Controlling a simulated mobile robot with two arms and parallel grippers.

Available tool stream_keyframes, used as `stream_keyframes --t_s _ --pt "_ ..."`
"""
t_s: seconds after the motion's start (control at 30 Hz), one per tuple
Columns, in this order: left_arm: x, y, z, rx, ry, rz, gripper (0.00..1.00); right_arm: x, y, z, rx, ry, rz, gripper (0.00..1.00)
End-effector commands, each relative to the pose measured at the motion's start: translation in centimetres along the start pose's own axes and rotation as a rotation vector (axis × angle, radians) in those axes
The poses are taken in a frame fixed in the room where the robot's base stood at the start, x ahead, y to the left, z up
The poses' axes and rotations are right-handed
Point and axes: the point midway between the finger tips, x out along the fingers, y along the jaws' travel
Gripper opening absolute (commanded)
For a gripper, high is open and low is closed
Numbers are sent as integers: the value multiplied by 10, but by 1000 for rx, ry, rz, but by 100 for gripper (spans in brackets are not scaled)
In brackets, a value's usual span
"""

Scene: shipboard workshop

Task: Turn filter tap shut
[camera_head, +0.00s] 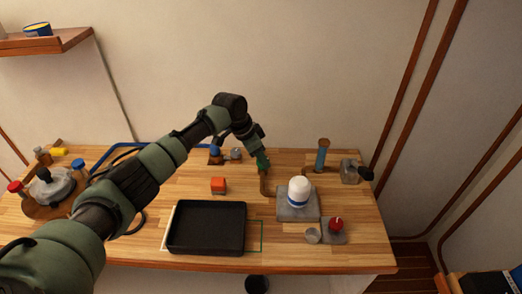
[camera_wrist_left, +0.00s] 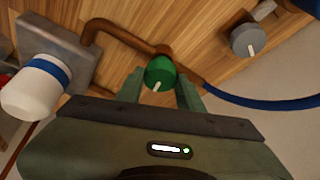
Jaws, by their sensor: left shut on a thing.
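The green tap knob (camera_wrist_left: 160,73) sits on a copper pipe (camera_wrist_left: 104,27) and has a pale pointer line on its face. The pipe runs to the grey base of the white filter (camera_wrist_left: 32,92) with a blue band. My left gripper (camera_wrist_left: 160,88) is shut on the green knob, one finger on each side. In the head view, my left gripper (camera_head: 261,157) reaches down to the green knob, left of the white filter (camera_head: 298,191), and partly hides it. My right gripper is not in view.
A grey knob (camera_wrist_left: 244,40) with a pale pointer and a blue hose (camera_wrist_left: 270,101) are close by. A red knob (camera_head: 336,224) stands at front right.

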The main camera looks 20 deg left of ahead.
Motion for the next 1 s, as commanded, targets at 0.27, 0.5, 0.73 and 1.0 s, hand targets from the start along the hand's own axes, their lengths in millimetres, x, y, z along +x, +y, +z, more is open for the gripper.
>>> stream_keyframes --t_s 0.27,0.5,0.73,1.0 --pt "-8 3 -4 -239 0 -97 0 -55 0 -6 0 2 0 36" --pt "-6 4 -4 -449 0 -185 0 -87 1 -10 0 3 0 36" --pt "-4 5 -5 -651 1 -269 0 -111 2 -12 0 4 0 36" --pt "-2 6 -5 -883 1 -364 0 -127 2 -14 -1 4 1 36"
